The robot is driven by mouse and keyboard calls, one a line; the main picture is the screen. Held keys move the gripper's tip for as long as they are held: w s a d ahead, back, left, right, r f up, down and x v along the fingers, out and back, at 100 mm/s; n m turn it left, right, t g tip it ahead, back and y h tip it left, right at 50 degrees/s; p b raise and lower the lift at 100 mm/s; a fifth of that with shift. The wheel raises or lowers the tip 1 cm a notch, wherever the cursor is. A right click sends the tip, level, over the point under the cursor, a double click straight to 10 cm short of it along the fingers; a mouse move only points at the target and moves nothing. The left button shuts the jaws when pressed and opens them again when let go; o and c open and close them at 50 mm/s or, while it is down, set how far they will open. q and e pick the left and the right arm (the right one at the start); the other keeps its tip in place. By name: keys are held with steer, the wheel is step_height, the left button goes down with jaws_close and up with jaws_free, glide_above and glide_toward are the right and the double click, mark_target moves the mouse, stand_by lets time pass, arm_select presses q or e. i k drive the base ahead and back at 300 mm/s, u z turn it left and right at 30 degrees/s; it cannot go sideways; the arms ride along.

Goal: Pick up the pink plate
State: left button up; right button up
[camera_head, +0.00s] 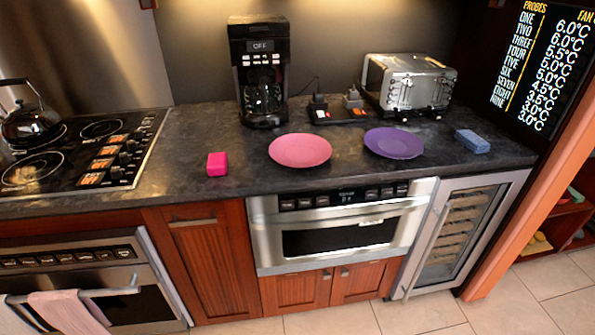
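The pink plate (300,150) lies flat on the dark countertop, above the built-in microwave drawer and in front of the coffee maker. It looks empty. A purple plate (394,143) lies to its right, with a small gap between them. Neither of my grippers shows in the head view, so nothing of mine is seen touching the plate.
A pink block (217,164) lies left of the plate, and a blue block (472,141) lies at the right. Behind stand a black coffee maker (260,75) and a silver toaster (410,85). The microwave drawer (340,228) is shut. A stovetop (85,150) is at left.

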mark_target(296, 150)
steer(key=z, duration=0.6)
steer(key=i, duration=0.55)
steer(key=z, duration=0.2)
